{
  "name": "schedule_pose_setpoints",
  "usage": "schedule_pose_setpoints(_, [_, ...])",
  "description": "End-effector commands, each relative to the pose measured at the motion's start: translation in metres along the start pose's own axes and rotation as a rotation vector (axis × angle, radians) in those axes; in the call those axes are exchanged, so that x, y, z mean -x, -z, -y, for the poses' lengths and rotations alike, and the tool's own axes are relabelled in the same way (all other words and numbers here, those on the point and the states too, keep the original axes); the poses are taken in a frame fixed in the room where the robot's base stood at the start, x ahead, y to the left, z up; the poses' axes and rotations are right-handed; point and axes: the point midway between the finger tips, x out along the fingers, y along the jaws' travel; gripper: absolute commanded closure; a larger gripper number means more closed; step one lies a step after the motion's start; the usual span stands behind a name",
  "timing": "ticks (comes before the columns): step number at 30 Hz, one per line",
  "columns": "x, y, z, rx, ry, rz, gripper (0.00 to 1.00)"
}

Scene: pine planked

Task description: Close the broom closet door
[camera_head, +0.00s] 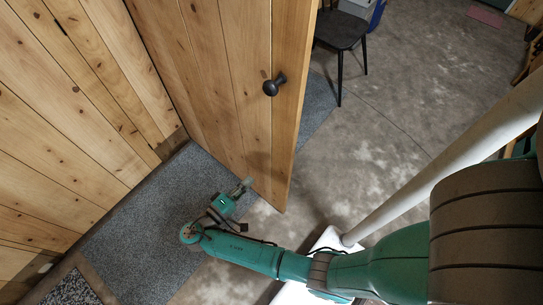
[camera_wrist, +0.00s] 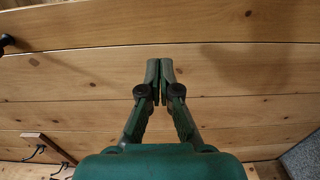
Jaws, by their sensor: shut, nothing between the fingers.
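The broom closet door (camera_head: 225,75) is a pine-planked panel standing open in the head view, with a black round knob (camera_head: 274,85) near its free edge. My gripper (camera_head: 247,183) is in front of the door's planked face, low in the picture near its bottom edge. In the wrist view the gripper's two fingers (camera_wrist: 159,70) are shut together and empty, pointing at horizontal-looking planks (camera_wrist: 230,70). A dark knob (camera_wrist: 5,40) shows at the left edge there. I cannot tell whether the fingertips touch the door.
Pine wall planks (camera_head: 60,110) stand at the left. Grey carpet (camera_head: 140,230) lies below, with a speckled mat (camera_head: 70,290) at the bottom left. A dark chair (camera_head: 342,32) stands beyond the door. Bare concrete floor (camera_head: 420,80) is open at right. Hooks (camera_wrist: 38,152) show in the wrist view.

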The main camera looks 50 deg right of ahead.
Motion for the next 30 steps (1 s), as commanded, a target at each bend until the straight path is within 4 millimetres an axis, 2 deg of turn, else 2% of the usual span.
schedule_pose_setpoints(5, [-0.011, 0.000, -0.002, -0.003, -0.007, 0.008, 1.00])
schedule_pose_setpoints(21, [-0.104, -0.001, -0.002, -0.001, -0.005, 0.008, 1.00])
schedule_pose_setpoints(30, [-0.135, -0.001, -0.002, -0.002, -0.004, 0.005, 1.00])
